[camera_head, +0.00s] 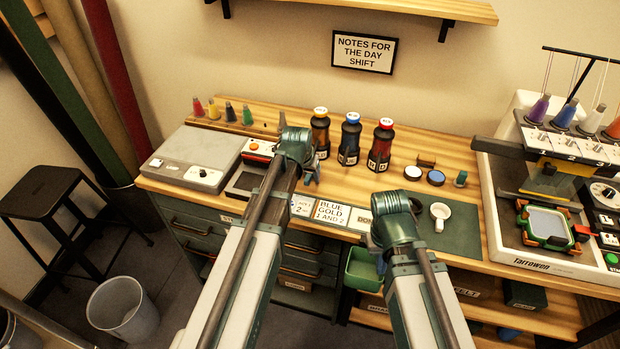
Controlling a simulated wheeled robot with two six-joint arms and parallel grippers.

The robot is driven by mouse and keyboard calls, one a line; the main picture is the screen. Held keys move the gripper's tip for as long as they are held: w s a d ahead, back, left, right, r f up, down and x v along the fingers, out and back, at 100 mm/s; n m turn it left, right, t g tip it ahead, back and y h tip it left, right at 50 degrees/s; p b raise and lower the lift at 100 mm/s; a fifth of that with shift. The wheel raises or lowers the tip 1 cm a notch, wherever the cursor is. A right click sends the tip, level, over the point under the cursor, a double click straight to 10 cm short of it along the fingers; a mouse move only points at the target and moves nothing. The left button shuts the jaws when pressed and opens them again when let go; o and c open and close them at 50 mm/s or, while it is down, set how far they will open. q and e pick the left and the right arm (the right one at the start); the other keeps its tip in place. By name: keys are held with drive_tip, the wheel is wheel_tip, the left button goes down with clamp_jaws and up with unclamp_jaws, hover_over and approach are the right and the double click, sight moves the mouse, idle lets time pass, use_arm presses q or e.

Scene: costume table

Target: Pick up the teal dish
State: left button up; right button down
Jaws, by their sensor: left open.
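Neither gripper touches the round dishes.
Three dark bottles (350,140) stand at the back middle. An embroidery machine (540,220) fills the right. A grey scale-like box (195,157) and coloured cones (230,112) are at left.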

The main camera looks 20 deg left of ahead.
use_arm(q)
clamp_jaws()
drive_tip(key=shift+r, duration=0.15)
use_arm(e)
drive_tip(key=shift+r, duration=0.1)
